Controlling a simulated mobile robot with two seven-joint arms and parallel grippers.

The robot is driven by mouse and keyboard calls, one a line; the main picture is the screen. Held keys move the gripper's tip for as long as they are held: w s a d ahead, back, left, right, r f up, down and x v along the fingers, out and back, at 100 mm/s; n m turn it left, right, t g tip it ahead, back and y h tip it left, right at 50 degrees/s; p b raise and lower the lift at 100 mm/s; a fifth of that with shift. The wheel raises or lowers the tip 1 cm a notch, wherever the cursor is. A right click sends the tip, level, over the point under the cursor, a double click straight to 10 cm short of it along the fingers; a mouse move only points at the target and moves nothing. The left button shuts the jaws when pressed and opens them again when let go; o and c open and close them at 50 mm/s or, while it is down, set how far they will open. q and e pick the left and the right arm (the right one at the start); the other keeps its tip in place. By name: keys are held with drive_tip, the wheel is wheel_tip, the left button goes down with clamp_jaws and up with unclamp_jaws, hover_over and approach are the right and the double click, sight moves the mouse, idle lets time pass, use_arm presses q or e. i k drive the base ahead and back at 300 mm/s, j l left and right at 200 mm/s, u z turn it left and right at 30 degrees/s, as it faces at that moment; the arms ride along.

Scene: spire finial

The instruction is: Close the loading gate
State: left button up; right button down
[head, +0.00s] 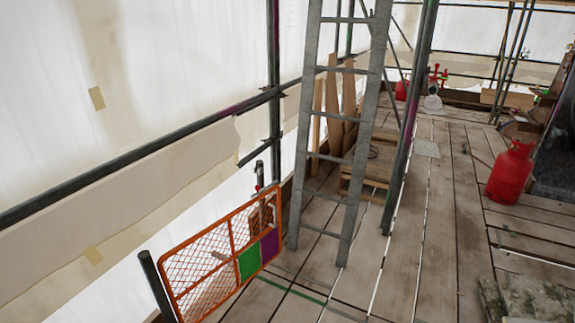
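The loading gate (228,238) is an orange frame with wire mesh, low at the left of the head view. It has a green panel (249,261) and a purple panel (270,246) at its lower far part. Its near end is beside a short dark post (153,280). Its far end is close to another short post (259,175) with a reddish fitting, partly behind the gate. I cannot tell whether the far end touches that post. Neither of my grippers is in view.
A grey ladder (358,155) stands just right of the gate's far end. Behind it are a wooden pallet (368,183) and leaning boards (334,105). A red gas cylinder (511,172) stands at the right. The plank floor (425,230) between is mostly clear.

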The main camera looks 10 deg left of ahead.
sight(250, 265)
drive_tip(key=i+l+u, duration=0.1)
drive_tip(key=i+u, duration=0.2)
drive_tip(key=i, duration=0.2)
drive_tip(key=i+l+u, duration=0.15)
drive_tip(key=i+u, duration=0.15)
drive_tip(key=i, duration=0.15)
drive_tip(key=i+l+u, duration=0.3)
drive_tip(key=i, duration=0.15)
